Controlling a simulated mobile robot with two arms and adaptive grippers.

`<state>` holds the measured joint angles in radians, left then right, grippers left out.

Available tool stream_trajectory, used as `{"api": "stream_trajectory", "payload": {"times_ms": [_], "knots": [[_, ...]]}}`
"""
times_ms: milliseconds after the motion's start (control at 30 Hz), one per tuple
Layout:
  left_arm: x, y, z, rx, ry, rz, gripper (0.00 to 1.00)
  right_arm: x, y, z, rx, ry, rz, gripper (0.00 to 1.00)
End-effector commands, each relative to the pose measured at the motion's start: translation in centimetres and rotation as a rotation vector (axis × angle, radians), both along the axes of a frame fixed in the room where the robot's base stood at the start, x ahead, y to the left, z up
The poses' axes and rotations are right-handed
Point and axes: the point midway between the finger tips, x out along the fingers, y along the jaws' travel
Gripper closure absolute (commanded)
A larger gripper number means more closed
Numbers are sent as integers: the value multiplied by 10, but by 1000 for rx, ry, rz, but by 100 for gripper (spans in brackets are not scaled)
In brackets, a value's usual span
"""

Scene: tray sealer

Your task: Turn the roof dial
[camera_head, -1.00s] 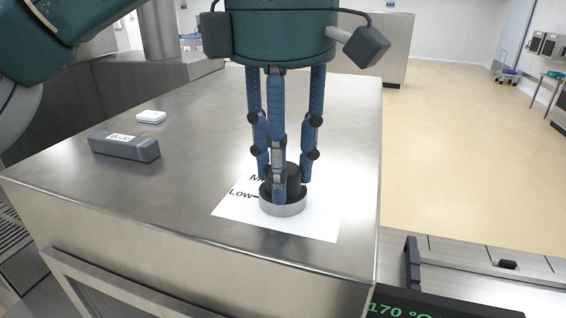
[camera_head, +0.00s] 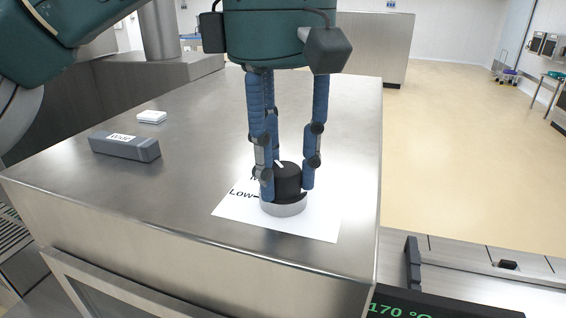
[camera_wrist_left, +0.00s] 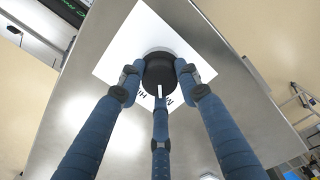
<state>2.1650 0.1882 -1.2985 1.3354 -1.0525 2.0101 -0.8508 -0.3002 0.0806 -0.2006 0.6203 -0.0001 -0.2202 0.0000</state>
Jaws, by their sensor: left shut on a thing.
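The roof dial (camera_head: 287,180) is a black knob on a silver ring, standing on a white label sheet (camera_head: 231,208) on top of the steel machine. A white pointer mark shows on the knob's upper left edge, near a partly hidden label starting with "M"; "Low" is readable below it. My left gripper (camera_head: 284,184) reaches straight down, its three blue fingers closed around the knob. In the left wrist view the fingers surround the dial (camera_wrist_left: 159,76), and its white mark lies beside the middle finger, between partly covered letters. My right gripper is out of view.
A grey block labelled "Wide" (camera_head: 125,147) and a small white box (camera_head: 151,117) lie to the left on the steel top (camera_head: 190,190). A display reading 170 °C (camera_head: 400,308) is below at the right. Open floor lies beyond the right edge.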

Motion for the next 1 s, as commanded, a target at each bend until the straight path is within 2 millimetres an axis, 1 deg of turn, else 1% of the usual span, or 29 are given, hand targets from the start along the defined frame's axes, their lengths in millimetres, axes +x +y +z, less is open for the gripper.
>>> {"api": "stream_trajectory", "payload": {"times_ms": [267,300,367,400,633,733,867,1000], "knots": [[0,0,-1,2,2,0,93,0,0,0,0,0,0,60],[0,0,-1,2,2,0,63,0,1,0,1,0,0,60],[0,0,-1,2,2,0,51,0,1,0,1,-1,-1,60],[0,0,-1,1,2,0,48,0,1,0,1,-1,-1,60],[0,0,0,1,1,1,48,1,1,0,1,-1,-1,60],[0,0,3,1,-1,2,48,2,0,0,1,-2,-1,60],[0,0,18,3,-3,3,48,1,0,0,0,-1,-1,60],[0,1,41,3,-4,6,48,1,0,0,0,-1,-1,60]]}}
